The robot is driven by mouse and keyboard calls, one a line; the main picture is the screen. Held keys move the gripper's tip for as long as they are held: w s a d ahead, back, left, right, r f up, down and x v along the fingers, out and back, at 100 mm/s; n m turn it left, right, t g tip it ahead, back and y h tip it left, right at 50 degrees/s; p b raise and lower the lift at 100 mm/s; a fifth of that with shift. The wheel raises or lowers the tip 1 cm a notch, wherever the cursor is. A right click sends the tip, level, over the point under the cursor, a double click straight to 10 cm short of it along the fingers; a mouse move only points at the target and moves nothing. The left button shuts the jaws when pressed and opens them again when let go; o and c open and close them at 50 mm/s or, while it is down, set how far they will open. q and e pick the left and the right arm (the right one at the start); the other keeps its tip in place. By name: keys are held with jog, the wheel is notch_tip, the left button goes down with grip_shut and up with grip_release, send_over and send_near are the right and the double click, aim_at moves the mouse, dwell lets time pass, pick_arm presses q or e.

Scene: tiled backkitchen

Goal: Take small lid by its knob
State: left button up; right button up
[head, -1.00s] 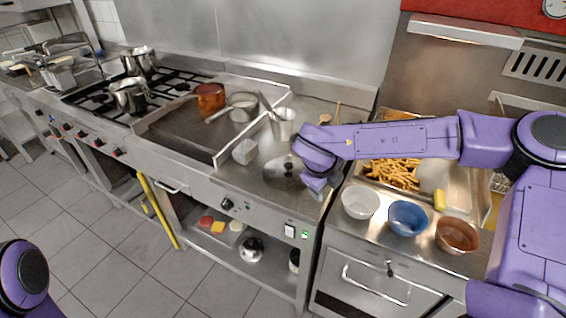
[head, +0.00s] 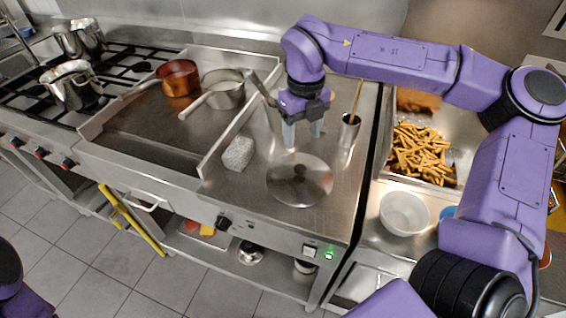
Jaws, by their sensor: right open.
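The small lid (head: 287,188) is a round, shiny metal disc lying flat on the steel counter right of the griddle. Its knob (head: 299,171) shows as a small dark spot near the lid's middle. My right gripper (head: 303,140) points down with its two grey fingers apart, above and just behind the lid. It is empty, and the fingers look apart from the knob. Of my left arm only a rounded purple part shows at the lower left edge; its gripper is out of view.
A grey block (head: 238,153) sits left of the lid. A metal cup (head: 348,131) with a wooden-handled tool stands to the right. A saucepan (head: 223,90) and a copper pan (head: 178,78) stand on the griddle. A white bowl (head: 404,213) and fries (head: 420,152) are at right.

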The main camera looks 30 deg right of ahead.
aim_at(300, 168)
jog(key=f, duration=0.2)
jog(key=s+f+p, duration=0.1)
jog(key=f, duration=0.1)
jog(key=shift+f, duration=0.4)
jog(key=f, duration=0.2)
jog(key=f+p, duration=0.1)
jog(key=f, duration=0.2)
jog(key=shift+w+f, duration=0.3)
jog(key=shift+w, duration=0.1)
jog(key=shift+s, duration=0.25)
pick_arm(q)
jog(key=shift+w+r, duration=0.2)
jog(key=shift+r, duration=0.9)
pick_arm(e)
jog(key=shift+w, duration=0.1)
grip_shut()
